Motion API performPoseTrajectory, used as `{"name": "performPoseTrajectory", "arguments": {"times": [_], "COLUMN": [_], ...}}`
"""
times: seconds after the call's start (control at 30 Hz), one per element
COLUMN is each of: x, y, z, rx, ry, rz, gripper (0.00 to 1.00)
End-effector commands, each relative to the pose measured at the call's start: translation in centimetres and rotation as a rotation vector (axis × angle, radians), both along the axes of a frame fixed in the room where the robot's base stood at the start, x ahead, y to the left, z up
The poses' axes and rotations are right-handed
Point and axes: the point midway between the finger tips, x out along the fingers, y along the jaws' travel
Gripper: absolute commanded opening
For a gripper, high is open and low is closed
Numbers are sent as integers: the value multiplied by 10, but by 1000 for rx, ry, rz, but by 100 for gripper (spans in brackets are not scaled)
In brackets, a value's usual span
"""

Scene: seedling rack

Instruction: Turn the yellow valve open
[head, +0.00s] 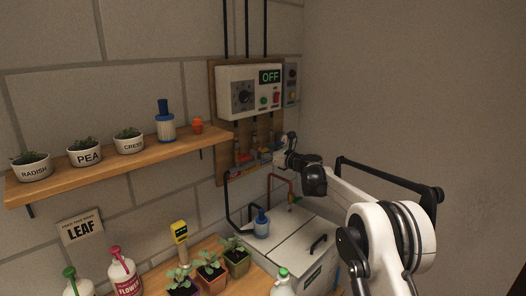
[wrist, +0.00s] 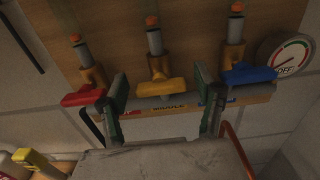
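The yellow valve (wrist: 166,93) is in the middle of a row of three on a wooden board. Its T-shaped handle lies crosswise, tilted slightly, under a brass body with an orange-topped stem. A label reading MIDDLE sits below it. My gripper (wrist: 160,88) is open, with one finger on each side of the yellow handle and visible gaps between. How deep the fingers reach is hard to tell. In the head view my gripper (head: 281,157) is beside the valve row, which it partly covers.
A red valve (wrist: 83,96) is close to my left finger and a blue valve (wrist: 249,74) close to the right one. A round gauge (wrist: 287,54) reads OFF at right. A control box (head: 248,92) above displays OFF. A white chest (head: 292,246) stands below.

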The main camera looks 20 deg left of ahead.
Motion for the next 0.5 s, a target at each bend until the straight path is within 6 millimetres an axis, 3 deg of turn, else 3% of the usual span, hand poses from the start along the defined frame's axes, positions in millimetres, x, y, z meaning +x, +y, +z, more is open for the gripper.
{"name": "performPoseTrajectory", "arguments": {"times": [0.03,0.3,0.5], "x": [0,0,0], "y": [0,0,0], "z": [0,0,0], "rx": [0,0,-4], "ry": [0,0,-9], "rz": [0,0,0], "gripper": [57,21,20]}}
